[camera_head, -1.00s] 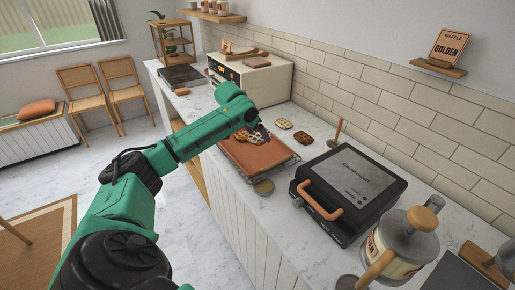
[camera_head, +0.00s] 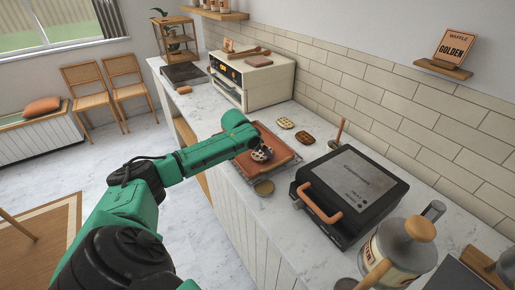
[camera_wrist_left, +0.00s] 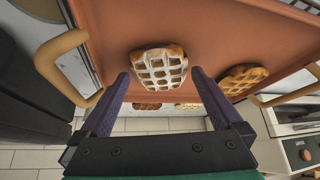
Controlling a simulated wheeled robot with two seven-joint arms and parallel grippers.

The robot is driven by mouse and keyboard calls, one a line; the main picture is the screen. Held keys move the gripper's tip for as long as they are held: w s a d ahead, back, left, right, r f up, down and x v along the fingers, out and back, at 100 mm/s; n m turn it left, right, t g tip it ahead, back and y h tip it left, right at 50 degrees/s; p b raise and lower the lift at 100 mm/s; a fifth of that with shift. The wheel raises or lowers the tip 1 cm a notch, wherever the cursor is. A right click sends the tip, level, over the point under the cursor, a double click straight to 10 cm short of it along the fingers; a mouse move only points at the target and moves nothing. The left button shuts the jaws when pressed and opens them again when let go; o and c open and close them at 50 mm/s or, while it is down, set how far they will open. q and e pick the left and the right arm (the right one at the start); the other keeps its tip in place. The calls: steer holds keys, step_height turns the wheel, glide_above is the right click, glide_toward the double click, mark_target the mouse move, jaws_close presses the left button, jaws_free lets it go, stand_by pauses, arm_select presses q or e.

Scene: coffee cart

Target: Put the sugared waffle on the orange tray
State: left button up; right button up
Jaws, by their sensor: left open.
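The sugared waffle (camera_head: 262,154), with a white-coated grid top, appears to lie on the orange tray (camera_head: 283,165). In the left wrist view the sugared waffle (camera_wrist_left: 158,68) lies just beyond and between the tips of my left gripper (camera_wrist_left: 160,76), which is open. A plain golden waffle (camera_wrist_left: 243,79) lies on the tray to its right in that view; my arm hides it in the head view. My left gripper (camera_head: 258,148) is low over the tray, partly hidden by its own arm. My right gripper is out of view.
A pale waffle (camera_head: 285,123) and a dark waffle (camera_head: 305,137) lie on the counter behind the tray. A black waffle iron (camera_head: 350,187) stands to the right, and a cream oven (camera_head: 252,80) behind to the left.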

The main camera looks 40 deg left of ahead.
arm_select(q)
steer(key=b+v, duration=0.2)
steer(key=v, duration=0.9)
steer(key=shift+s+r, duration=0.15)
steer(key=shift+r, duration=0.2)
